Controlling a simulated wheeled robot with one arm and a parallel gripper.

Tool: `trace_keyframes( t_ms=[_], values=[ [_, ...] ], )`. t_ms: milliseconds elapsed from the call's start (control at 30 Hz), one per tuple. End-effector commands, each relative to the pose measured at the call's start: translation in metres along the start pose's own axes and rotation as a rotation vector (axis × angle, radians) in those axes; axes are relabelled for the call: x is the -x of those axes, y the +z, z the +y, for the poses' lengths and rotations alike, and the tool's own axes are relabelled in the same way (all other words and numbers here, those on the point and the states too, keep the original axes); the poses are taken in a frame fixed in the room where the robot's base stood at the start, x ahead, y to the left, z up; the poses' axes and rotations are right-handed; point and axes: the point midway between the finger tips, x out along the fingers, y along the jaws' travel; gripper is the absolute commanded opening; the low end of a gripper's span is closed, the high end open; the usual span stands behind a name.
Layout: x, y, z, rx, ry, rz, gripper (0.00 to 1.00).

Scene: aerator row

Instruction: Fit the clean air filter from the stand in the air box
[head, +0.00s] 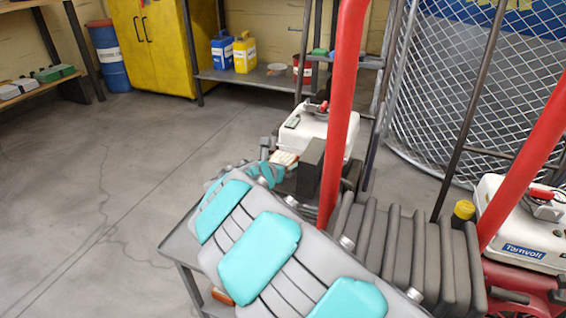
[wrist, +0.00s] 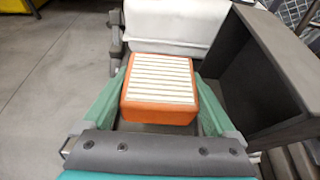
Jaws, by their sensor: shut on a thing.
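The air filter (wrist: 158,92) has an orange frame and white pleats, and lies flat between the two green fingers of my gripper (wrist: 160,105) in the wrist view. The fingers are shut on its left and right sides. In the head view, my gripper (head: 275,170) holds the pale filter (head: 285,158) beside the white-topped engine. A dark grey panel, seemingly part of the air box (head: 309,165), stands upright just right of the filter; it also shows in the wrist view (wrist: 270,75). The filter's underside and the inside of the box are hidden.
A grey table (head: 178,245) stands under my arm, with a partly hidden orange thing (head: 222,297) low beside it. A red post (head: 343,100) rises close to the right of the engine (head: 318,130). Open floor (head: 90,200) lies left. Mesh fence (head: 450,90) is behind.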

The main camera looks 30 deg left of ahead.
Motion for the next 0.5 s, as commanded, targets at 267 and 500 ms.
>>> trace_keyframes(
  t_ms=[267,500],
  values=[
    [-0.003,-0.007,0.0,0.001,0.0,0.0,0.43],
    [-0.005,-0.013,0.0,0.002,0.0,-0.001,0.43]
  ],
)
